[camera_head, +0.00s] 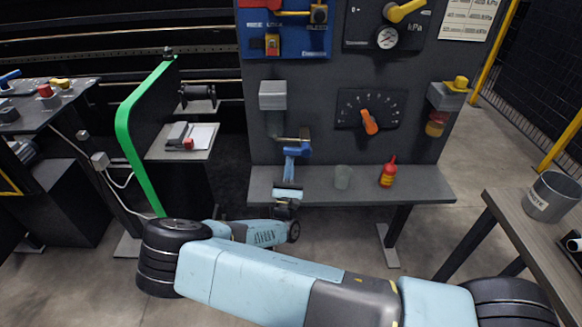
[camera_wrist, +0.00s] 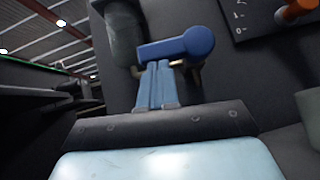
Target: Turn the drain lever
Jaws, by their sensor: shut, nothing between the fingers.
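The drain lever (camera_wrist: 182,46) is a blue handle in the upper middle of the wrist view, with brass parts beside it, below a dark grey pipe. In the head view the blue lever (camera_head: 298,150) is on the brass valve (camera_head: 304,138) at the panel's lower left. My gripper (camera_wrist: 157,72) is shut, its light blue fingers together with nothing between them. The fingertips are right at the lever's lower edge in the wrist view. I cannot tell whether they touch it. In the head view my gripper (camera_head: 290,162) is just below the lever, partly covering it.
A dial with an orange knob (camera_head: 369,121) is to the right. A green-edged partition (camera_head: 132,130) stands left. A side table with a metal bucket (camera_head: 551,196) stands right.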

